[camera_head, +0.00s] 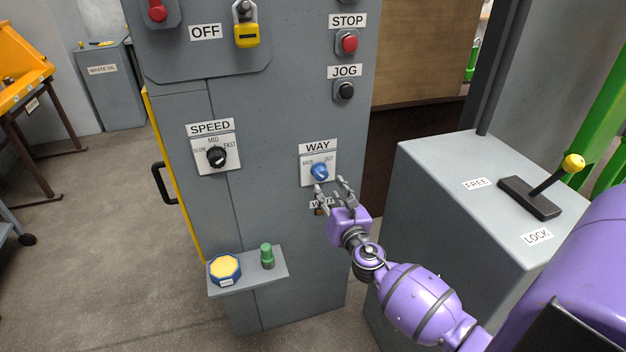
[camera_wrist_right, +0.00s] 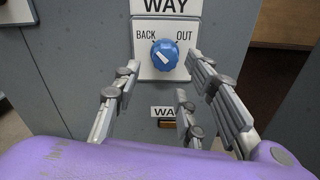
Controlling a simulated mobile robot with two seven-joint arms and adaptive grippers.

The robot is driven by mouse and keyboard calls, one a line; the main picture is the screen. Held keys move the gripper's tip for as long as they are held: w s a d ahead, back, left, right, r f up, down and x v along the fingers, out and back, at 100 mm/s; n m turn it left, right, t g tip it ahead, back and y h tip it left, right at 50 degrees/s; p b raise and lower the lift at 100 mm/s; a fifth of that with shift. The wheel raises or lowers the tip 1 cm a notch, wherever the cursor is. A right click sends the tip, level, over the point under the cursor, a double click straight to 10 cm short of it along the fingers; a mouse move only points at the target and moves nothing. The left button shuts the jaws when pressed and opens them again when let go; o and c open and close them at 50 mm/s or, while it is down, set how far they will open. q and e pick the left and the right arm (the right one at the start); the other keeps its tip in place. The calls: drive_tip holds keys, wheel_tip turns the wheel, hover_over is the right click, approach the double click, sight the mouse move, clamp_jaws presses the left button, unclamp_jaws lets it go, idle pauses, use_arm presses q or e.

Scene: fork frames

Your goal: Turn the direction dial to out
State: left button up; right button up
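The direction dial is a blue round knob (camera_head: 319,172) on a white plate (camera_head: 309,160) under the sign WAY on the grey cabinet. In the right wrist view the dial (camera_wrist_right: 165,55) sits between the words BACK at left and OUT at right. A white mark on it seems to slant to the upper left, towards BACK. My right gripper (camera_head: 331,186) is open just in front of and below the dial. In the wrist view its fingers (camera_wrist_right: 163,85) are spread to either side below the knob, apparently not touching it. My left gripper is not in view.
A black SPEED knob (camera_head: 216,156) is left of the dial. A STOP button (camera_head: 349,42) and JOG button (camera_head: 346,90) are above. A small shelf (camera_head: 250,284) juts out lower left. A grey box with a yellow-tipped lever (camera_head: 573,164) stands at right.

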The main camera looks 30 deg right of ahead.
sight(320, 177)
drive_tip(key=x, duration=0.7)
drive_tip(key=shift+w+d+f, duration=0.1)
drive_tip(key=shift+w, duration=0.25)
drive_tip(key=shift+b, duration=0.3)
clamp_jaws()
